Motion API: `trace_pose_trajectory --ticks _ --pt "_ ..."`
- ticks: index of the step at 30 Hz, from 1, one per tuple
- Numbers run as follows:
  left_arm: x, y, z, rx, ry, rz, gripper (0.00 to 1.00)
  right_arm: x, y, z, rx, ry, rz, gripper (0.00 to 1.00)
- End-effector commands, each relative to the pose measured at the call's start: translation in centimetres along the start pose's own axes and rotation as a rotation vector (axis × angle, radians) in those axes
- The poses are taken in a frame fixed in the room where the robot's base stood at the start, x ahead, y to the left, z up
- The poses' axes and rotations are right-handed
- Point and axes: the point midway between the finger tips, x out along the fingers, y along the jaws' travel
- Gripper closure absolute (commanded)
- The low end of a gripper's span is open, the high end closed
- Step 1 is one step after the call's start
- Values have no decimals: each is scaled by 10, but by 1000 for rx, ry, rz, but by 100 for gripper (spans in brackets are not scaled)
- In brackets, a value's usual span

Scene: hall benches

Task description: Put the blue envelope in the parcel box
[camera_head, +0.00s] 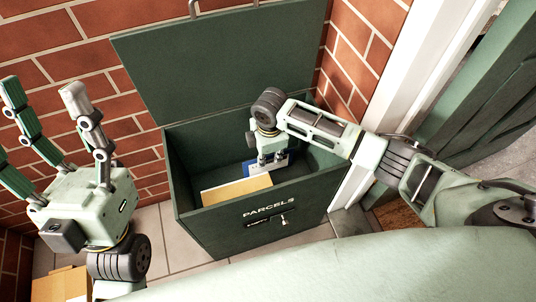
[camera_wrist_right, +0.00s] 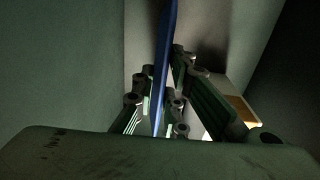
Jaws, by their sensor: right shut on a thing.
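The dark green parcel box (camera_head: 190,215) stands against the brick wall with its lid raised and "PARCELS" on its front. My right gripper (camera_head: 270,160) reaches down inside the open box. It is shut on the blue envelope (camera_head: 249,170), which shows only partly behind the fingers. In the right wrist view the blue envelope (camera_wrist_right: 163,70) stands edge-on between the fingers of my right gripper (camera_wrist_right: 168,90). My left gripper (camera_head: 45,100) is raised at the left, its fingers spread apart and empty, away from the box.
A tan envelope (camera_head: 236,189) lies in the box at the front left, beside my right gripper. The raised lid (camera_head: 215,60) leans back toward the wall. A cardboard box (camera_head: 62,285) is on the floor at lower left. A white door frame (camera_head: 400,85) and green door (camera_head: 485,100) stand at right.

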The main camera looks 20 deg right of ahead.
Motion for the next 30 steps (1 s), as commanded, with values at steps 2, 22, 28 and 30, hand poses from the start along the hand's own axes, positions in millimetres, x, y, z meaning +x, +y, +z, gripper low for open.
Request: trace_pose_trajectory --ticks 2,22,28,30 --pt "0 0 1 0 -3 0 35 1 0 0 0 0 0 100" --pt "1 0 2 2 -10 0 35 1 0 0 0 0 1 69" --pt "3 -2 23 6 -114 -4 35 -13 1 0 0 1 1 69" --pt "2 -3 37 10 -184 -5 35 -20 1 0 0 0 1 69"
